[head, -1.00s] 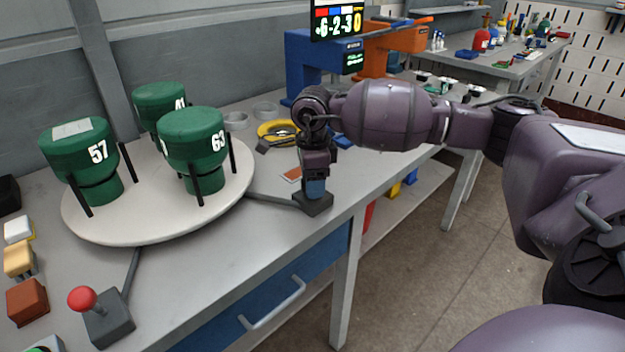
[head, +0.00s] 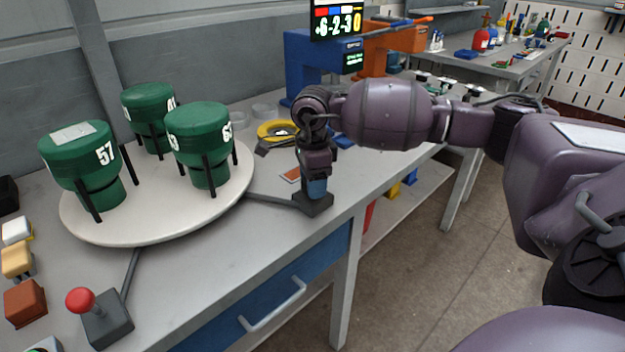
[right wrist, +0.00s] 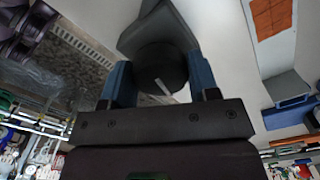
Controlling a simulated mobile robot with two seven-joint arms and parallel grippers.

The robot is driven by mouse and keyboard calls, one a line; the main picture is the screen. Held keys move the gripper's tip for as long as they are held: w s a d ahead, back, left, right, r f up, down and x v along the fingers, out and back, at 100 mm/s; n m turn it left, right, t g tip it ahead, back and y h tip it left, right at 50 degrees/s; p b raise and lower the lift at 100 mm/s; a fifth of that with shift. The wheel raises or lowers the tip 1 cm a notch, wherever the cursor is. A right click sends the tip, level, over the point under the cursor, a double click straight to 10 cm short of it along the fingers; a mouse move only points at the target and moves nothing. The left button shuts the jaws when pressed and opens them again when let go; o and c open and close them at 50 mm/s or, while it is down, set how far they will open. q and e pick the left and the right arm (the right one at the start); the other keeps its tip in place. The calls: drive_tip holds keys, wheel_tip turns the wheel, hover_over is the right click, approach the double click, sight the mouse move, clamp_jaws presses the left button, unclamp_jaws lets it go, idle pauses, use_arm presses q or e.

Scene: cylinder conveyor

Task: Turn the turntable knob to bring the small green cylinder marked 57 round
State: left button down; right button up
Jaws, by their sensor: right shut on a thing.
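The green cylinder marked 57 (head: 75,150) stands upright in dark posts at the left of the round white turntable (head: 150,222). A green cylinder marked 63 (head: 198,120) stands at the turntable's right, and another green cylinder (head: 147,101) at the back, its number partly hidden. My right gripper (head: 317,188) points down at the table's front edge, shut on the dark turntable knob (head: 312,204). In the right wrist view, the blue fingers of my right gripper (right wrist: 160,84) sit either side of the round knob (right wrist: 160,62), which bears a white mark. My left gripper is out of view.
A red-topped joystick (head: 82,300) and several coloured blocks, including a red-brown block (head: 25,303), lie at the front left. A yellow ring (head: 276,131) and a blue machine (head: 318,62) with a display stand behind my right gripper. A drawer handle (head: 272,306) juts out below.

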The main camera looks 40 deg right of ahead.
drive_tip(key=shift+r+n, duration=0.1)
drive_tip(key=shift+n, duration=0.9)
idle(1.3)
drive_tip(key=o, duration=0.9)
wheel_tip(320, 180, up, 11)
drive_tip(key=shift+f+p, duration=0.15)
drive_tip(key=shift+p, duration=0.35)
